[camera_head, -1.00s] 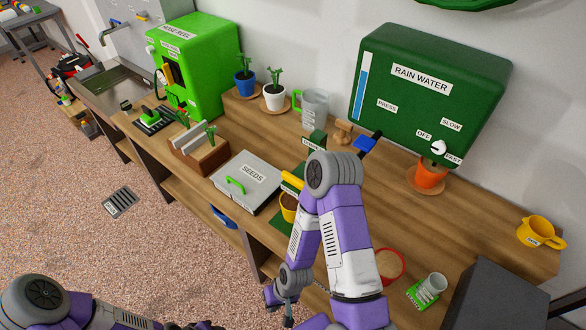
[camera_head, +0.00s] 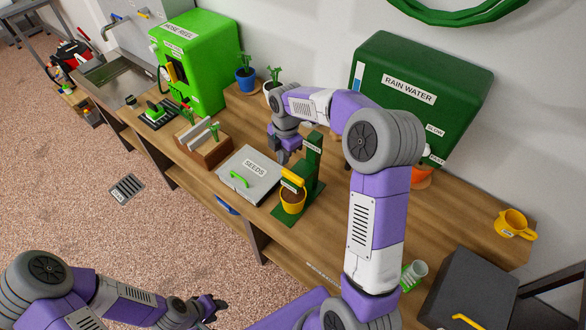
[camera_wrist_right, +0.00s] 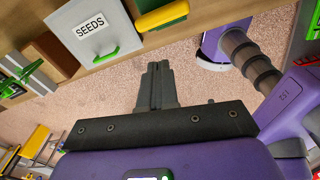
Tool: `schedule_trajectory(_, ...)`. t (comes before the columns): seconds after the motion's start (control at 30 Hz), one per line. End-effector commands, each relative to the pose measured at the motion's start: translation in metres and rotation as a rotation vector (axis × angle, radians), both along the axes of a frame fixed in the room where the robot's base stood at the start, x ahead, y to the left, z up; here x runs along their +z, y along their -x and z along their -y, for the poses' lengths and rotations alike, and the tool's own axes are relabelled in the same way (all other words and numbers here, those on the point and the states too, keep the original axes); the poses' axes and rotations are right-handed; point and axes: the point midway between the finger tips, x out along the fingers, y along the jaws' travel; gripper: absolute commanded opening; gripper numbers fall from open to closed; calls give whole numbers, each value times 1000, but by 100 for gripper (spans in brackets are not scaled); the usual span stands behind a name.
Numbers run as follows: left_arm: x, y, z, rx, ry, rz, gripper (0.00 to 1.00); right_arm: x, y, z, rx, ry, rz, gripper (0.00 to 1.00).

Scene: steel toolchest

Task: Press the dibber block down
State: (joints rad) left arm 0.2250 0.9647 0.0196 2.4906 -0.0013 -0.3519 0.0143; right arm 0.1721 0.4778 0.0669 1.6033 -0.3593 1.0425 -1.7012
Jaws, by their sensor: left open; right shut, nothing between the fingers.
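The dibber press has a green upright post (camera_head: 314,152) on a green base. Its yellow dibber block (camera_head: 293,178) sits above a yellow pot of dark soil (camera_head: 292,201); any gap between them is hard to tell. The yellow block also shows at the top of the right wrist view (camera_wrist_right: 162,16). My left gripper (camera_head: 219,304) is open and empty, in front of the bench.
The grey seeds box (camera_head: 262,188) with a green handle lies left of the press. A wooden holder (camera_head: 205,151) stands beyond it. The rain water tank (camera_head: 430,95) is behind my right arm, which hides part of the bench. A yellow jug (camera_head: 512,224) stands at right.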

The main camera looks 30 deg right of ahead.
Motion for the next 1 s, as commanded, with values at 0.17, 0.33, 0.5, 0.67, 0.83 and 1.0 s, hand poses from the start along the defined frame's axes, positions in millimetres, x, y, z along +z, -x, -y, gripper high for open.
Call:
schedule_trajectory(0.17, 0, 0, 0, 0, 0, 0, 43, 49, 1, 26, 163, 61, -1, 0)
schedule_trajectory(0.33, 0, 0, 0, 0, 0, 0, 43, 58, 3, 31, 202, 72, -7, 0)
schedule_trajectory(0.5, 0, 0, 0, 0, 0, 0, 43, 57, 3, 30, 201, 71, -7, 0)
schedule_trajectory(0.67, 0, 0, 0, 0, 0, 0, 43, 52, 4, 30, 200, 71, -10, 0)
schedule_trajectory(0.83, -1, 0, 0, 0, 0, 0, 43, 29, 4, 29, 200, 69, -13, 0)
schedule_trajectory(1.0, -2, 0, 0, 0, 0, 0, 43, -8, 4, 30, 198, 69, -14, 0)
